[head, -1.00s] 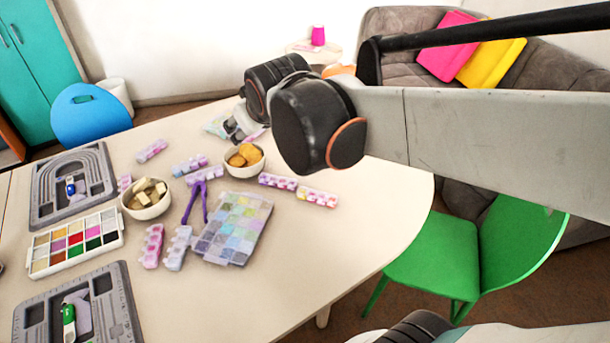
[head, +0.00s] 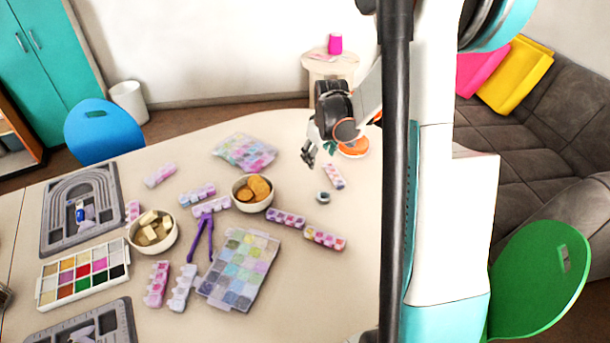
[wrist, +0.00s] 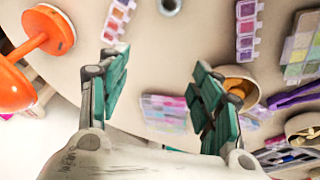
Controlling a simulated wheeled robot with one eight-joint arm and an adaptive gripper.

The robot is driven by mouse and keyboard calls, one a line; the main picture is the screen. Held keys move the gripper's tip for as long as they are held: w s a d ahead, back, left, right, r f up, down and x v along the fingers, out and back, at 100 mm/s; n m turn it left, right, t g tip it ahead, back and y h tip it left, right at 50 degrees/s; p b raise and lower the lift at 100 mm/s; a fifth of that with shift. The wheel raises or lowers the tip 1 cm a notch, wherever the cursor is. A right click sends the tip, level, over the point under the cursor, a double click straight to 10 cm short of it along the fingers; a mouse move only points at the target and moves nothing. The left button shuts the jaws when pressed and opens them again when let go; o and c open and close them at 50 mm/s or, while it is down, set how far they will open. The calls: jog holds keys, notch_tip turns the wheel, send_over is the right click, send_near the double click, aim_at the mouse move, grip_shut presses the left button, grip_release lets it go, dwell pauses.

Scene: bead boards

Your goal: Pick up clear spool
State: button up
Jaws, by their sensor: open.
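A small grey, see-through-looking round piece with a dark centre (head: 323,197), which looks like the clear spool, lies on the table. In the wrist view the spool (wrist: 169,5) is cut by the top edge, beyond my fingertips and roughly between them in line. My gripper (head: 310,153) is open above the table, farther back than the spool and slightly to its left in the head view. Nothing is held.
Pill-box strips (head: 333,176) and (head: 286,218) lie near the spool. An orange object (head: 353,152) is at the back edge. The table's front right is clear.

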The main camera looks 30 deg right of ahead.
jog(key=g+y+p, duration=0.1)
jog(key=p, duration=0.1)
send_near(324, 193)
jog(key=f+b, duration=0.3)
jog(key=shift+w+a+f, duration=0.15)
jog(key=shift+w+a, duration=0.1)
jog(key=shift+w, duration=0.05)
notch_tip(324, 193, down, 5)
jog(key=shift+w+f+b, duration=0.1)
jog(key=shift+b, duration=1)
jog(key=c, duration=0.8)
